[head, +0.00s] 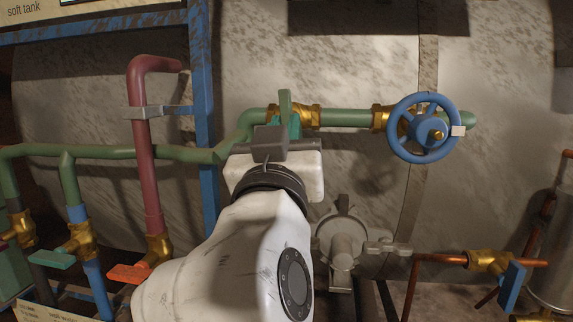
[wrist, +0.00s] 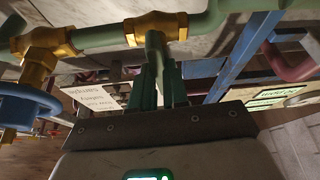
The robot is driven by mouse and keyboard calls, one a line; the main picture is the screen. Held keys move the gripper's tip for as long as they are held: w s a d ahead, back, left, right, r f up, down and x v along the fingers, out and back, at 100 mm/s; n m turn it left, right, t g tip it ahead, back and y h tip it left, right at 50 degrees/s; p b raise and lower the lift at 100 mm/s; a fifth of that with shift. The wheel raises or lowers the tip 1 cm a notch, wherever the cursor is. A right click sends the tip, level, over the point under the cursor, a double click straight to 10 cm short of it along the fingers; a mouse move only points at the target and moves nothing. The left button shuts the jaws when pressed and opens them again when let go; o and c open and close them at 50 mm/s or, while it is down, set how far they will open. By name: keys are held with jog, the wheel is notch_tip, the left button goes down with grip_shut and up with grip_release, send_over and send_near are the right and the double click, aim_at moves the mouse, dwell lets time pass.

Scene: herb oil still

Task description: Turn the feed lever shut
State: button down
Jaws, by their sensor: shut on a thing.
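A green lever (head: 285,104) sits on a brass valve (head: 309,117) in the upper green pipe, left of the blue wheel. It looks upright in the head view, across the level pipe. My gripper (head: 291,128) reaches up to it from below and is shut on it. In the wrist view the lever (wrist: 154,46) runs from the brass valve (wrist: 158,27) down between the dark green fingers of my gripper (wrist: 158,80). My gripper's body hides the lower part of the valve in the head view.
A blue handwheel (head: 424,127) is on the same pipe to the right. A dark red pipe (head: 145,150) and a blue post (head: 204,120) stand left. A teal lever (head: 52,259), an orange lever (head: 130,273) and a grey clamp fitting (head: 342,245) are lower down.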

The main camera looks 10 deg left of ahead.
jog(key=shift+a+f+m+h+b, duration=0.1)
jog(key=shift+f+m+h+b, duration=0.25)
jog(key=shift+m+b, duration=0.5)
jog(key=shift+r+m+h, duration=0.2)
jog(key=shift+m+h, duration=0.05)
jog(key=shift+m, duration=0.1)
jog(key=c, duration=1.1)
grip_release()
jog(key=shift+r, duration=0.1)
jog(key=p+v, duration=0.1)
jog(key=v, duration=0.9)
jog(key=shift+s+f, duration=0.2)
jog(key=shift+s, duration=0.15)
